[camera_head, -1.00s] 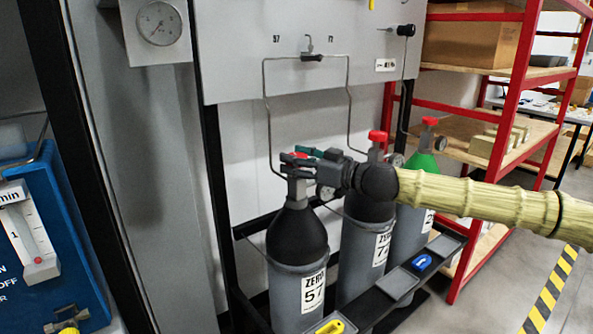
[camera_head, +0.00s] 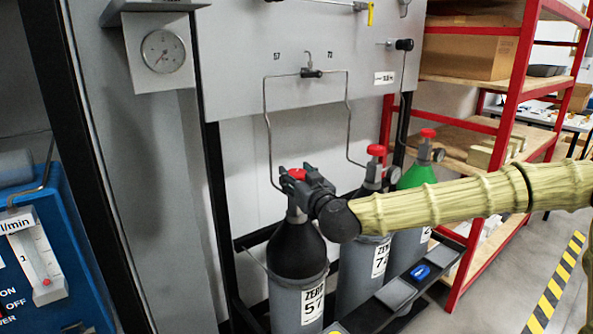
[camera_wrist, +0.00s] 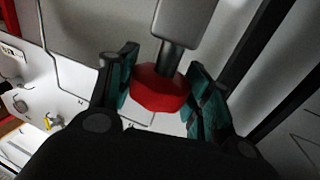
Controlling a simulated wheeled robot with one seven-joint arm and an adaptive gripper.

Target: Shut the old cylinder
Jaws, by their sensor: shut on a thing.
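Cylinder 57 (camera_head: 297,250) is grey with a black shoulder and stands upright at the left of the rack. Its red valve knob (camera_head: 297,173) sits on top. My gripper (camera_head: 298,178) reaches in from the right and is shut on this knob. In the wrist view the red knob (camera_wrist: 160,90) lies between the green finger pads of my gripper (camera_wrist: 163,64). A second grey cylinder (camera_head: 362,270), its label partly hidden, stands to the right with its own red knob (camera_head: 376,150). My gripper and arm hide part of the valves. No label in view says which cylinder is old.
A green-shouldered cylinder (camera_head: 416,175) stands further right, beside a red-framed shelf (camera_head: 508,110). A grey panel (camera_head: 235,70) with thin pipes and a gauge (camera_head: 163,52) is behind. A blue flowmeter unit (camera_head: 60,265) is at the left. The floor at right is clear.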

